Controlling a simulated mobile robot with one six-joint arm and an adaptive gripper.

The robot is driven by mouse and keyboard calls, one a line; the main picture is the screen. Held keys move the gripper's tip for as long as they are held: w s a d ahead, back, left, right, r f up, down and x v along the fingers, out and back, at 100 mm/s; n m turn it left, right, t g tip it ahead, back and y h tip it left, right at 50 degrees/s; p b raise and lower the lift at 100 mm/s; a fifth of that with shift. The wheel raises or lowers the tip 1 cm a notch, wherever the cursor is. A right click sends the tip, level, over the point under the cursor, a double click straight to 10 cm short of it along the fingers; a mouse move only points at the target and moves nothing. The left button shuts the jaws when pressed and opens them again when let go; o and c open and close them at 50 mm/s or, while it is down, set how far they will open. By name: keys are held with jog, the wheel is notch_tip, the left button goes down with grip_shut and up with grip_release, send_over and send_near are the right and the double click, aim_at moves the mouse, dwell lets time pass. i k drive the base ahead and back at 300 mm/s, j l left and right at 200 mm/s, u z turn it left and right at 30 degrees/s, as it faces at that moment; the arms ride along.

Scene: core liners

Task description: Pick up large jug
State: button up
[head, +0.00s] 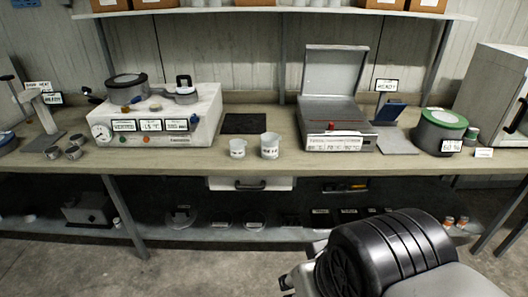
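Two white jugs with dark printed marks stand upright side by side on the workbench, near the middle of the head view. The large jug (270,146) is the right one, slightly taller and wider. The smaller jug (238,148) stands just to its left, with a small gap between them. Both stand near the bench's front edge, and nothing touches them. My arm shows at the lower right, in front of the bench and well away from the jugs. My gripper's fingers do not show.
A white control box (160,118) with a pan stands left of the jugs. A dark mat (243,123) lies behind them. An open-lidded grey case (332,115) stands to the right. A green-topped tub (440,131) is farther right. A shelf (270,11) runs above.

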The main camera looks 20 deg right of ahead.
aim_at(270, 146)
jog(key=i+l, duration=0.3)
jog(key=i, duration=0.2)
jog(key=i+l, duration=0.3)
jog(key=i, duration=0.25)
jog(key=i+l+u, duration=0.1)
jog(key=i+l, duration=0.25)
jog(key=i, duration=0.15)
